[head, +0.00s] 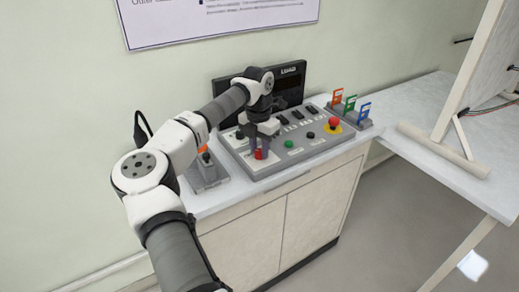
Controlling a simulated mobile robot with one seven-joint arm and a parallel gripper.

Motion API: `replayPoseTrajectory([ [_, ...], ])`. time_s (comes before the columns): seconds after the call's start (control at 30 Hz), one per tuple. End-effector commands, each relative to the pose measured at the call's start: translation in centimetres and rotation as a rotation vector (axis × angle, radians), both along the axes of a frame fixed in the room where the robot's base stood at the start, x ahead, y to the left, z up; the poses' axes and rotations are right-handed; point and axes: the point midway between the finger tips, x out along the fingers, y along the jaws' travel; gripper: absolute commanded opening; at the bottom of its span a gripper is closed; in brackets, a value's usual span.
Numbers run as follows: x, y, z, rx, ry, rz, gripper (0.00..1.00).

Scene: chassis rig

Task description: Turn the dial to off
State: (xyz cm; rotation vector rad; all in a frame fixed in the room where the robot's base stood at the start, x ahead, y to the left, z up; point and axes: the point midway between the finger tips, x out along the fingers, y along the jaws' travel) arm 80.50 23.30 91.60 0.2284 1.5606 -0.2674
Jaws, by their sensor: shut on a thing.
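The grey control panel (280,162) lies on the counter, tilted toward the front. My gripper (259,151) reaches down to the front left part of the panel. It is shut on a small red part there, which I take to be the dial (260,155). My fingers cover most of the dial, so its pointer and the setting marks around it cannot be read.
To the right on the panel are a green button (289,144), a black button (311,135) and a red mushroom button (333,123) on yellow. Several black switches sit behind. A small box (207,175) stands left; coloured tags (350,103) stand right. The right table (420,120) has free room.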

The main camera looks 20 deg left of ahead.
Motion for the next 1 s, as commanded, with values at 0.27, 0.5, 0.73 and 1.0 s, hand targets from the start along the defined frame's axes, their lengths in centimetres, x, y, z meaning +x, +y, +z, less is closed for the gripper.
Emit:
replayPoseTrajectory([
  [0.27,-0.04,0.10,0.04,0.001,0.000,0.102,0.06],
  [0.5,-0.05,0.08,0.05,0.001,0.001,0.127,0.06],
  [0.73,-0.05,0.08,0.05,0.000,0.001,0.127,0.06],
  [1.0,-0.03,0.05,0.03,0.000,0.001,0.126,0.50],
])
